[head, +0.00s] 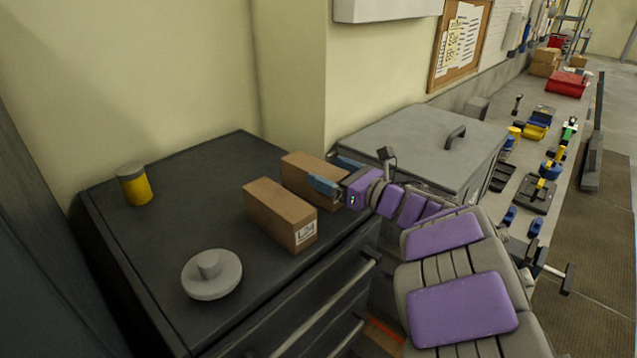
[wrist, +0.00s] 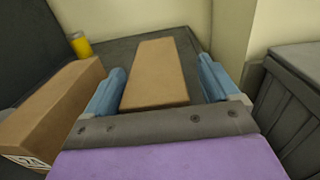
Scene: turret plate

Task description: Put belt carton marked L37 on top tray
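Two brown cartons lie side by side on a black cabinet top (head: 150,250). The rear carton (head: 300,170) has no label in view. The front carton (head: 278,212) has a white label on its end; its text is too small to read surely. My gripper (head: 335,174) is at the right end of the rear carton, its blue fingers spread. In the wrist view, the rear carton (wrist: 155,75) lies between the fingers with a gap at the right one. The labelled carton (wrist: 50,112) is outside the left finger. I cannot make out a tray.
A yellow can (head: 134,186) and a grey round knobbed disc (head: 211,272) stand on the cabinet top. A grey lidded box (head: 410,140) with a handle is behind my arm. A bench with tools and a red bin (head: 565,82) runs off to the right.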

